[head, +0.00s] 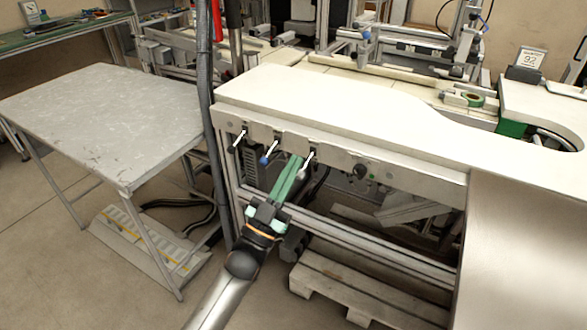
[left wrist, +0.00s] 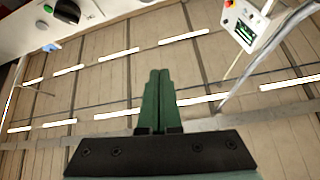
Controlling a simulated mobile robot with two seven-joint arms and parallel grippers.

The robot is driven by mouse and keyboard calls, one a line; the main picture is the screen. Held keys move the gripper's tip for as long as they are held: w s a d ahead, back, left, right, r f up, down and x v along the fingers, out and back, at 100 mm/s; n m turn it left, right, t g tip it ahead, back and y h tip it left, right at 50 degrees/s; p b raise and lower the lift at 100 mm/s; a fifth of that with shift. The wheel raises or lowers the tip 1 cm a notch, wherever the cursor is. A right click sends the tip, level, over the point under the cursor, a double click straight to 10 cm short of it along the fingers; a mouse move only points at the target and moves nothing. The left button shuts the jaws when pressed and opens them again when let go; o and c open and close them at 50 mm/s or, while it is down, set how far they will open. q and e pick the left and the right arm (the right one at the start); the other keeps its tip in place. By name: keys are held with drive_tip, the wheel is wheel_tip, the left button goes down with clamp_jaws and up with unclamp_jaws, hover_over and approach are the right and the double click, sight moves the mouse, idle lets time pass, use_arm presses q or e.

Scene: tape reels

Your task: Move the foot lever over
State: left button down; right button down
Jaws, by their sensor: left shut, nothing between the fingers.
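Several small levers hang from the front rail under the white worktop (head: 330,100) in the head view. One has a dark end (head: 237,144), one a blue knob (head: 264,160), and one a pale grey knob (head: 301,173). I cannot tell which is the foot lever. My left gripper (head: 297,160) reaches up to the rail, its green fingers shut and empty, just left of the grey-knobbed lever. I cannot tell whether they touch it. In the left wrist view the shut fingers (left wrist: 159,74) point up, and a blue knob (left wrist: 50,47) shows at the upper left. My right gripper is out of view.
A dark round knob (head: 360,171) sits on the rail to the right. A grey side table (head: 100,120) stands at the left, with a dark vertical post (head: 207,90) beside the bench. A wooden pallet (head: 350,285) lies under the bench. A green tape roll (head: 473,99) rests behind the worktop.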

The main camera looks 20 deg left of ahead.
use_arm(q)
drive_tip(key=s+a+f+b, duration=0.1)
drive_tip(key=s+a+f, duration=0.1)
drive_tip(key=s+f, duration=0.3)
wheel_tip(320, 180, down, 3)
drive_tip(key=shift+s+r, duration=0.1)
drive_tip(key=shift+s, duration=0.05)
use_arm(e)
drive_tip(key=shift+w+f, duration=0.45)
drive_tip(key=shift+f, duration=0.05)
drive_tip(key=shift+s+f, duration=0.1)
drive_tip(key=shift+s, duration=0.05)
use_arm(q)
drive_tip(key=shift+y, duration=0.3)
